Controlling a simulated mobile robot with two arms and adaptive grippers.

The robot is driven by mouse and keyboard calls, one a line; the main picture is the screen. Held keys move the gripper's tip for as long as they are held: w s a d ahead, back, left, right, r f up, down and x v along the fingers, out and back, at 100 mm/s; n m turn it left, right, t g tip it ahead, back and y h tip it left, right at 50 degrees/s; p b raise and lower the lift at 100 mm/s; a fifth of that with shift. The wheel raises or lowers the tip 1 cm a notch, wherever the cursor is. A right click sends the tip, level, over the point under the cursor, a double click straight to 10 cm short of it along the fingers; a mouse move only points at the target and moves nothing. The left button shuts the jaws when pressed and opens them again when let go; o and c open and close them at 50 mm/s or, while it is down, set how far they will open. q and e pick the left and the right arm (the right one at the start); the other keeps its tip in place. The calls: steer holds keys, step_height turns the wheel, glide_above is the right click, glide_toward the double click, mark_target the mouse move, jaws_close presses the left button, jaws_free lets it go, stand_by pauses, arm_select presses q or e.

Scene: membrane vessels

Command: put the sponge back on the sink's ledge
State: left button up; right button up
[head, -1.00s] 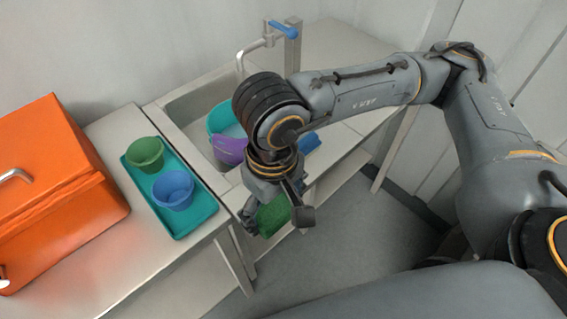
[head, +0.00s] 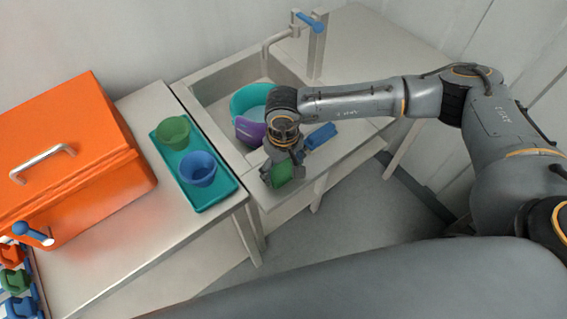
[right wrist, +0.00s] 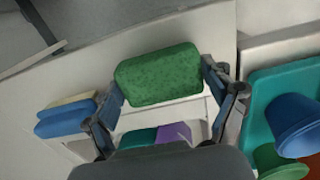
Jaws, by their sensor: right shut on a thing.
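My right gripper (head: 281,168) is shut on a green sponge (head: 282,175), over the front ledge (head: 348,139) of the sink. In the right wrist view the green sponge (right wrist: 158,75) sits between the two fingers (right wrist: 164,84), with pale ledge surface behind it. I cannot tell whether the sponge touches the ledge. A blue sponge (head: 320,136) lies on the ledge to the right of the gripper; in the right wrist view this sponge (right wrist: 64,118) shows a pale yellow layer too. My left gripper is not in view.
In the sink basin (head: 212,86) are a teal tub (head: 243,98) and a purple item (head: 249,131), partly hidden by my arm. To the left, a teal tray (head: 212,199) holds a green cup (head: 173,132) and a blue cup (head: 197,168). An orange box (head: 75,150) stands further left.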

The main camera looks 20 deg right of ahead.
mark_target(283, 168)
steer(key=shift+f+b, duration=0.35)
steer(key=shift+b, duration=0.05)
steer(key=o, duration=1)
steer(key=shift+r, duration=0.1)
steer(key=shift+r, duration=0.1)
steer(key=shift+r, duration=0.2)
step_height(283, 168, up, 12)
steer(key=b, duration=0.3)
steer(key=shift+f, duration=0.15)
